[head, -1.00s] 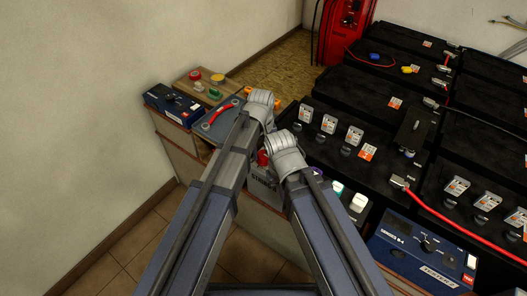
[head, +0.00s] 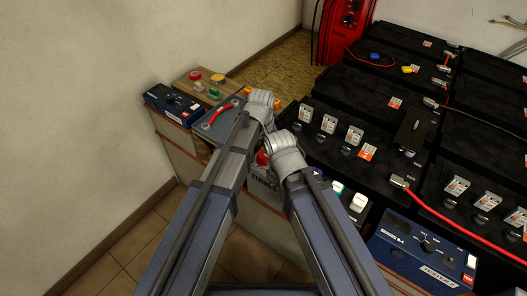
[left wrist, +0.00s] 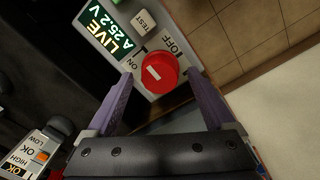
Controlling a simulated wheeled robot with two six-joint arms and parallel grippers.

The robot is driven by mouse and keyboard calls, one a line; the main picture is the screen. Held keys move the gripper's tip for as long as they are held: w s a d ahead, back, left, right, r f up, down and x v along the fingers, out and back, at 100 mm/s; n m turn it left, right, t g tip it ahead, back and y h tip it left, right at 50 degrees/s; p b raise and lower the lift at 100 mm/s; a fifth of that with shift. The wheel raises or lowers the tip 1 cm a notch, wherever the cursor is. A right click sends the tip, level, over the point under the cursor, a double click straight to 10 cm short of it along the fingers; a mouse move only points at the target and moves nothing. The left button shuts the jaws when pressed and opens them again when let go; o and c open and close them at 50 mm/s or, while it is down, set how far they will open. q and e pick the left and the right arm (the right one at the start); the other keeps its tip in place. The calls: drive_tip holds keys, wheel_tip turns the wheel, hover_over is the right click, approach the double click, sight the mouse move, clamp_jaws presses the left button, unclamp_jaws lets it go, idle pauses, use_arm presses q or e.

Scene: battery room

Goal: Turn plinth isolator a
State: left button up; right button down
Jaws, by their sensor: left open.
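The isolator has a round red knob (left wrist: 160,73) with a pale bar mark, on a pale panel (left wrist: 178,22) lettered ON, OFF and TEST. A green display (left wrist: 108,28) on it reads LIVE A 25.2 V. My left gripper (left wrist: 162,80) is open in the left wrist view, with one purple finger on each side of the knob's near side. I cannot tell whether they touch it. In the head view the red knob (head: 262,158) shows beside my grey arm joints, which hide much of the panel. My right gripper is not seen.
Black battery blocks with tagged terminals (head: 355,136) fill the right. A blue unit (head: 424,248) stands at front right, another blue box (head: 172,103) at left. A wooden board with coloured knobs (head: 205,84) is at the back left. Tiled floor is open at lower left.

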sight(263, 154)
use_arm(q)
wheel_tip(263, 154, up, 8)
drive_tip(key=p, duration=0.8)
drive_tip(key=shift+a, duration=0.15)
drive_tip(key=shift+f, duration=0.1)
drive_tip(key=s+a+m, duration=0.2)
drive_tip(key=s+a, duration=0.4)
drive_tip(key=a, duration=0.2)
drive_tip(key=s+a+m, duration=0.2)
drive_tip(key=s+a, duration=0.3)
drive_tip(key=a, duration=0.4)
drive_tip(key=s+d+r+m+p, duration=0.2)
drive_tip(key=d+r+p, duration=0.2)
drive_tip(key=d, duration=0.1)
drive_tip(key=s+d+r+m+y+p, duration=0.1)
drive_tip(key=s+d+r+m+p, duration=0.1)
drive_tip(key=d, duration=0.4)
wheel_tip(263, 154, up, 2)
drive_tip(key=shift+s+d+r+y+p, duration=0.2)
drive_tip(key=shift+s+y+p, duration=0.1)
drive_tip(key=shift+s+p, duration=0.6)
drive_tip(key=shift+w, duration=0.15)
